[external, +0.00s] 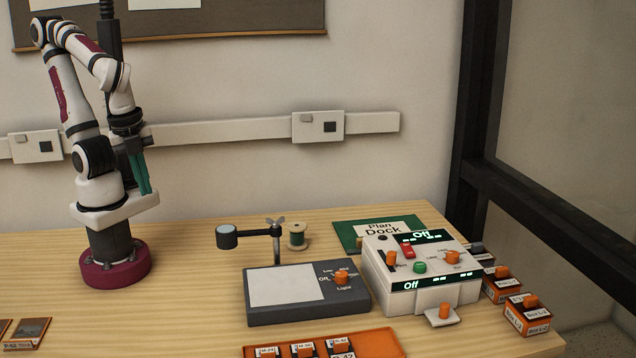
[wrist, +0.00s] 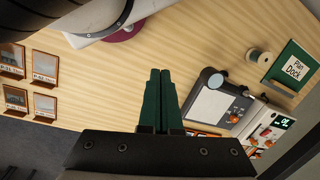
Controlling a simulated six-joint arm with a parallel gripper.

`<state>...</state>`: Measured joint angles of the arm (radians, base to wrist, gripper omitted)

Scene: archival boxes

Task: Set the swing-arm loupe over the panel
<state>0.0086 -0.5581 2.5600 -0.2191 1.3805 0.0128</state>
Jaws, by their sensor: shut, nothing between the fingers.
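The swing-arm loupe has a dark round lens head (external: 227,236) on a short arm from an upright post (external: 276,246) with a wing nut. Its head points left, beyond the back left corner of the white panel (external: 284,285). The panel is set in a grey box with an orange knob (external: 341,277). In the wrist view the loupe head (wrist: 211,76) shows beside the panel (wrist: 207,105), not covering it. My gripper (external: 147,192) has green fingers, shut and empty, high above the table and well left of the loupe. The fingers also show in the wrist view (wrist: 161,73).
A thread spool (external: 297,240) stands behind the post. An orange tray (external: 384,342) is in front; small boxes (external: 528,314) stand right. Table space left of the panel is clear.

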